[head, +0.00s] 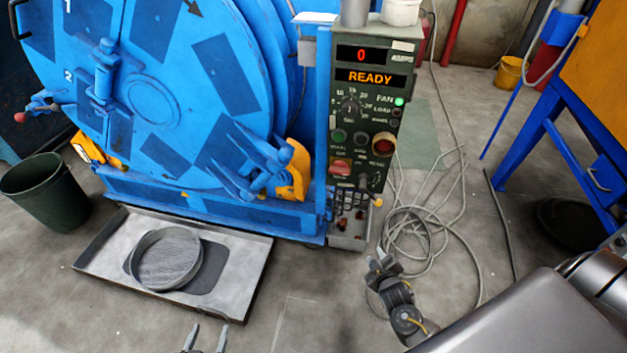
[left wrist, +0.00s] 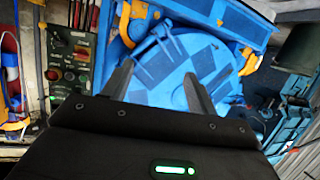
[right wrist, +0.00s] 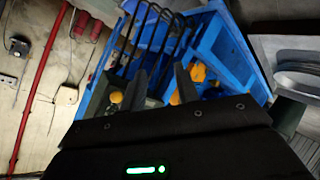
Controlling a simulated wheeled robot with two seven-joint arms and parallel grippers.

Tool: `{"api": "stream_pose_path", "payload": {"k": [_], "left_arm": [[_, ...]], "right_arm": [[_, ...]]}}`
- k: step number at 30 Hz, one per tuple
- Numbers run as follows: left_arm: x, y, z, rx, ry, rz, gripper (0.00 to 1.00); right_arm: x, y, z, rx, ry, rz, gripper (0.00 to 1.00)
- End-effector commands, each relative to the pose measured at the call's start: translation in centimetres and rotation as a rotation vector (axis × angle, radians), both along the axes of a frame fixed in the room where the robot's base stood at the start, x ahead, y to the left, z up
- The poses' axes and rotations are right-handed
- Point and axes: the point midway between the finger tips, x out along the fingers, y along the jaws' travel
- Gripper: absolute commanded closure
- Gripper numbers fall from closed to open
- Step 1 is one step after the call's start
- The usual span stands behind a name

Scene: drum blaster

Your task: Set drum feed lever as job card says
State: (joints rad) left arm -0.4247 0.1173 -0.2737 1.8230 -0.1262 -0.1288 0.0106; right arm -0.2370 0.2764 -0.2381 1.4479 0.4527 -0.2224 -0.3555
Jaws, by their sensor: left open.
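The blue drum blaster (head: 150,80) has a round door marked 1 and 2. A lever with a red ball end (head: 20,117) sticks out at its left. A small yellow knob (head: 378,202) sits at the control panel's lower right. I cannot tell which is the feed lever, and no job card is readable. The green control panel (head: 345,120) reads 0 and READY, with the FAN light green. My left gripper (head: 206,332) is open and empty in front of the metal tray. My right gripper (head: 380,262) is near the floor cables; its fingers look apart and empty in the right wrist view (right wrist: 160,82).
A metal tray (head: 105,250) with a round sieve (head: 168,258) lies before the machine. A dark bin (head: 45,195) stands left. Loose grey cables (head: 415,235) coil on the floor right of the panel. A blue stand (head: 540,130) is at the right. Front floor is mostly clear.

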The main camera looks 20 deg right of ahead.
Motion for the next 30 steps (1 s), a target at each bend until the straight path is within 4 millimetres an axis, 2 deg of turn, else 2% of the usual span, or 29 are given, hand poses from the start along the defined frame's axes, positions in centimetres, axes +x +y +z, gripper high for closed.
{"api": "stream_pose_path", "payload": {"k": [1, 4, 6, 9, 12, 16, 22, 26, 30], "left_arm": [[0.5, -0.8, 1.0, -0.039, -0.106, -0.017, 0.42], [0.2, -1.9, 7.0, -0.107, -0.285, -0.048, 0.42], [-0.6, -2.3, 10.6, -0.146, -0.387, -0.065, 0.42], [-2.1, -2.4, 14.6, -0.188, -0.499, -0.084, 0.42], [-3.3, -2.3, 17.3, -0.215, -0.569, -0.094, 0.42], [-4.1, -2.3, 18.9, -0.229, -0.608, -0.1, 0.42], [-4.1, -2.2, 19.4, -0.238, -0.627, -0.097, 0.42], [-4.1, -1.8, 19.9, -0.264, -0.684, -0.083, 0.42], [-4.1, -1.0, 20.8, -0.307, -0.782, -0.06, 0.42]], "right_arm": [[1.9, -0.5, -0.4, -0.032, -0.085, 0.003, 0.69], [4.2, -1.2, 3.3, -0.088, -0.22, -0.005, 0.69], [5.0, -1.5, 5.5, -0.115, -0.297, -0.011, 0.69], [5.5, -1.9, 8.1, -0.142, -0.378, -0.022, 0.69], [5.6, -2.1, 9.8, -0.157, -0.427, -0.03, 0.69], [5.6, -2.1, 11.0, -0.165, -0.453, -0.035, 0.69], [6.1, -2.3, 11.2, -0.166, -0.457, -0.036, 0.69], [7.7, -3.0, 11.1, -0.167, -0.459, -0.035, 0.69], [10.2, -4.0, 11.0, -0.167, -0.458, -0.036, 0.69]]}}
